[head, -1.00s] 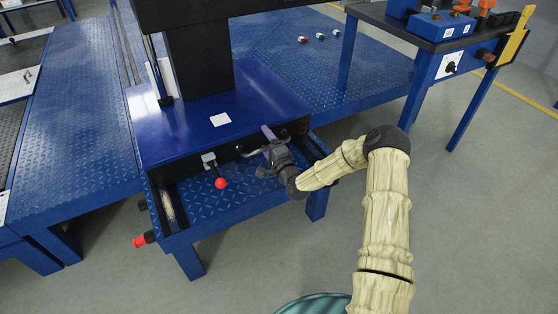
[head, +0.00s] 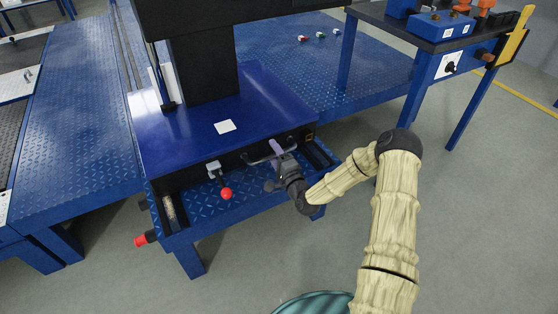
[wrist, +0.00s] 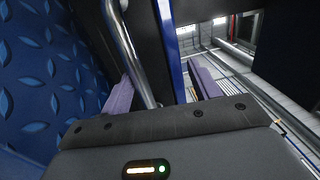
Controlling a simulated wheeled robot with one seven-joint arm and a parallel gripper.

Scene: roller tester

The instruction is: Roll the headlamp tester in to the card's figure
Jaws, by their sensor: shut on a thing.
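The headlamp tester has a blue base (head: 175,128) and a black column (head: 204,70). It stands on a blue tread-plate frame. A dark bar handle (head: 254,161) runs along its front, and it shows as a shiny metal bar in the wrist view (wrist: 133,50). My gripper (head: 277,148) is at the right part of this handle. A lever with a red ball (head: 226,193) hangs at the front, left of my gripper.
A red-ended knob (head: 143,240) sticks out at the frame's lower left. A blue bench (head: 440,32) with a dark top, a white plate and a yellow part stands at the right. Small coloured items (head: 320,35) lie on the platform behind. Grey floor is open at the front right.

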